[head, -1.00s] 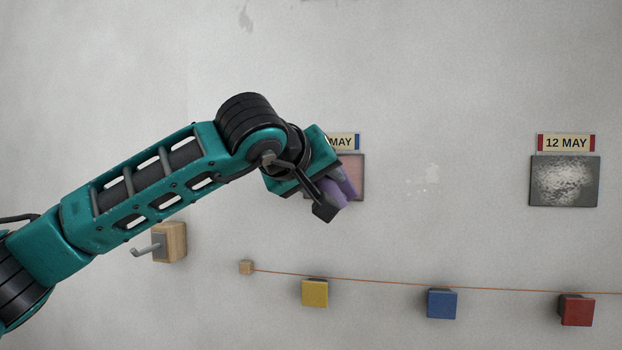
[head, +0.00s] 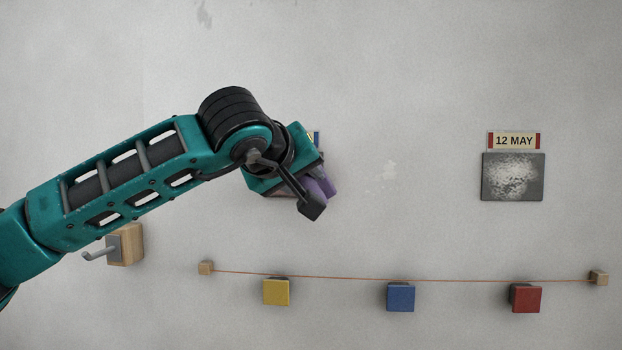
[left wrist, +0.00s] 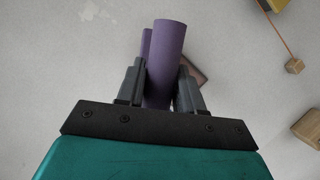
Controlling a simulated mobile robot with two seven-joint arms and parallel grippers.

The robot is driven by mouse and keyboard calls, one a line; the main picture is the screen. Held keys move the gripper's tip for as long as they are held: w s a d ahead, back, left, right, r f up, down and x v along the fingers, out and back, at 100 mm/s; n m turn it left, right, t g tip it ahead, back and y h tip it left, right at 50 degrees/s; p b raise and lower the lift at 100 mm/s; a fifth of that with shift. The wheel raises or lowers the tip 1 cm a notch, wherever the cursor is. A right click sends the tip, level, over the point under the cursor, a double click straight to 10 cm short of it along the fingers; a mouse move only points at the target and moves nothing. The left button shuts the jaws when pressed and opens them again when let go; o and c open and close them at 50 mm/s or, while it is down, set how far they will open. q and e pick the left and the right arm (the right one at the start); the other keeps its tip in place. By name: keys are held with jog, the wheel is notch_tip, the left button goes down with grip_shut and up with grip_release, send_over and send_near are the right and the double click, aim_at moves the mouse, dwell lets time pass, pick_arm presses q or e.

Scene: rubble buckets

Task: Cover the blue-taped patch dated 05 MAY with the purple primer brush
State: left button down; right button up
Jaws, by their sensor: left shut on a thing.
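My left gripper (head: 313,196) is shut on the purple primer brush (head: 325,186) in front of the wall. In the left wrist view the brush (left wrist: 166,60) stands between the two fingers as a purple cylinder, with a narrower purple part beside it. The blue-taped patch is almost all hidden behind my gripper and the brush in the head view. Only the blue end of its label (head: 316,138) shows clearly. A brownish patch edge (left wrist: 197,78) shows right of the brush in the left wrist view. I cannot tell whether the brush touches it. My right gripper is not in view.
A grey speckled patch (head: 512,178) under a red-ended 12 MAY label (head: 514,140) is at the right. An orange string (head: 430,279) runs below, near yellow (head: 276,292), blue (head: 400,297) and red (head: 525,298) blocks. A wooden block with a hook (head: 126,243) is at lower left.

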pick_arm(q)
jog(key=shift+a+f+b, duration=0.7)
jog(key=shift+a, duration=4.15)
jog(key=shift+d+r, duration=0.15)
jog(key=shift+d, duration=5.85)
jog(key=a, duration=1.1)
jog(key=shift+w+a, duration=0.15)
jog(key=shift+a, duration=0.15)
